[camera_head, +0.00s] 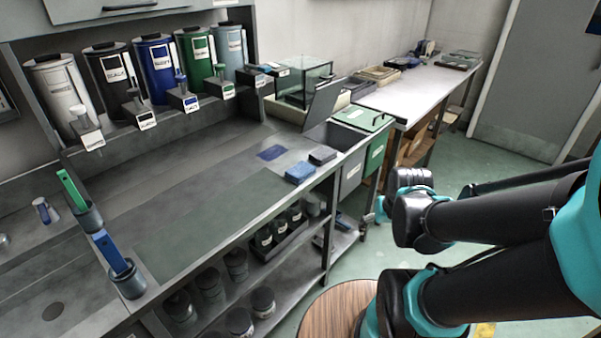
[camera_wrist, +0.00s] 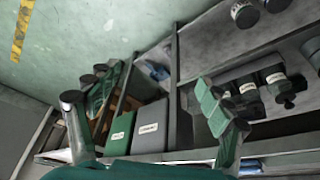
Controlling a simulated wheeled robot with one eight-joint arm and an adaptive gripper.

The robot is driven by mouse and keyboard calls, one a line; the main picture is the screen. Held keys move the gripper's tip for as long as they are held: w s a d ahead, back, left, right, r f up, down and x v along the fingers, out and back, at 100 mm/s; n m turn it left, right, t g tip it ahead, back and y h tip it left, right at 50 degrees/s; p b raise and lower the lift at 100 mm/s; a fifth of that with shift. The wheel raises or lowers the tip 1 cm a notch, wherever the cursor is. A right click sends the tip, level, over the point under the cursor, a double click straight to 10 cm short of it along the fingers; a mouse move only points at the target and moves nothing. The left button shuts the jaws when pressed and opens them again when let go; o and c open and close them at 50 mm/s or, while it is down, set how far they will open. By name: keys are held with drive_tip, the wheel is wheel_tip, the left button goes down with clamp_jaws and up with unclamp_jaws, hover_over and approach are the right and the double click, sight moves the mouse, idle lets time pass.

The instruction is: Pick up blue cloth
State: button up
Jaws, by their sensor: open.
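A folded blue cloth (camera_head: 300,173) lies near the front edge of the grey counter in the head view. A flat dark blue piece (camera_head: 271,153) lies just behind it; I cannot tell whether it is cloth. My gripper (camera_wrist: 140,98) is open and empty in the wrist view, its two fingers wide apart. It is out in front of the counter, facing the shelves and bins beneath, apart from the cloth. In the head view my arm comes in from the right and mostly hides the gripper. A small bluish patch near the wrist view's bottom edge is too cut off to identify.
A dark grey block (camera_head: 322,155) lies right of the cloth. Grey and green bins (camera_head: 375,155) stand beyond it. Paint canisters (camera_head: 155,66) line the back shelf; cups holding a green and a blue tool stand front left. A round wooden top (camera_head: 335,312) is below.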

drive_tip(key=w+a+r+n, duration=0.5)
drive_tip(key=w+r+n, duration=0.1)
drive_tip(key=w+n, duration=0.15)
drive_tip(key=n+g+h, duration=0.1)
drive_tip(key=n+h, duration=0.1)
drive_tip(key=n, duration=1.3)
approach(300, 169)
drive_tip(key=s+d+r, duration=0.2)
drive_tip(key=s+d, duration=0.1)
drive_tip(key=d, duration=0.2)
drive_tip(key=a+r+n, duration=0.5)
drive_tip(key=a+n, duration=0.1)
drive_tip(key=a, duration=0.2)
drive_tip(key=shift+h, duration=0.4)
drive_tip(key=x, duration=1.7)
drive_tip(key=shift+w+d+r, duration=0.1)
drive_tip(key=shift+w+d, duration=0.1)
drive_tip(key=shift+w, duration=0.2)
drive_tip(key=c, duration=1.2)
drive_tip(key=shift+c, duration=0.2)
